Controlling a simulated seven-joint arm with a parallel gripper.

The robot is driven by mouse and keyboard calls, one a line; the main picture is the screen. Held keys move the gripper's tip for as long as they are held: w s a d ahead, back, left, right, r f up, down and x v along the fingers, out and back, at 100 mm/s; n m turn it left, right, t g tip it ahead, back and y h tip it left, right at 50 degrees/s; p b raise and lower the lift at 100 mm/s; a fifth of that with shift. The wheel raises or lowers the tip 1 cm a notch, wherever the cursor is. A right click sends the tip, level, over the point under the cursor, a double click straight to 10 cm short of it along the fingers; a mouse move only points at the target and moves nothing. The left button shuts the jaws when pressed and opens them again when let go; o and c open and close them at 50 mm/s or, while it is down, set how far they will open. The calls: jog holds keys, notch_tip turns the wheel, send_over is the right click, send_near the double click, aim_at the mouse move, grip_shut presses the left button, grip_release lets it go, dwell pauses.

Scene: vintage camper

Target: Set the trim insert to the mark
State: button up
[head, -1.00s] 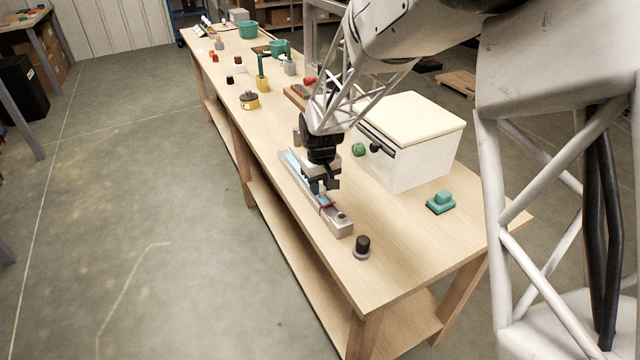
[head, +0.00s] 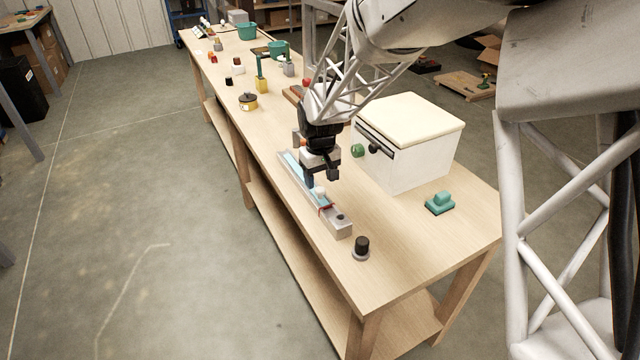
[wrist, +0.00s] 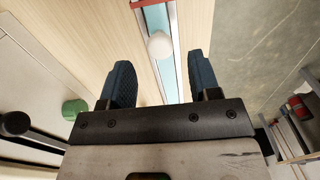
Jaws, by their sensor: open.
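A long pale rail (head: 334,222) lies along the bench with a light blue strip (head: 294,167) in its channel. The strip also shows in the wrist view (wrist: 157,18). A round white knob (head: 320,191) stands on the rail; it shows in the wrist view (wrist: 159,46) too. A red mark (head: 325,209) crosses the rail just past the knob, with a small gap between them; it is at the top edge of the wrist view (wrist: 146,3). My gripper (head: 321,179) is open above the rail, fingers apart and empty. The knob lies beyond the fingertips in the wrist view (wrist: 161,80).
A white box (head: 412,145) with a cream lid and a green knob (head: 357,151) stands close right of the rail. A teal block (head: 440,203) and a black knob (head: 361,247) sit nearer the front. A yellow round tin (head: 248,101) and other items are farther back.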

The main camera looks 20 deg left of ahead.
jog(key=shift+r, duration=2.35)
jog(key=shift+s+d+r, duration=0.1)
jog(key=shift+d+r, duration=0.2)
jog(key=shift+d, duration=0.15)
jog(key=s+d+r+m, duration=0.1)
jog(key=s+d+r, duration=0.3)
jog(key=d, duration=0.4)
jog(key=s+d+r+m+t, duration=0.15)
jog(key=s+d+r, duration=0.25)
jog(key=d, duration=0.4)
jog(key=s+d+r+m, duration=0.2)
jog(key=s+d+r, duration=0.15)
jog(key=d, duration=0.45)
jog(key=s+d+m, duration=0.2)
jog(key=s+d, duration=0.5)
jog(key=s, duration=0.3)
jog(key=s+d+m+t, duration=0.1)
jog(key=s+d+m, duration=0.1)
jog(key=s+d, duration=0.6)
jog(key=shift+s+m, duration=0.35)
jog(key=shift+s, duration=1.3)
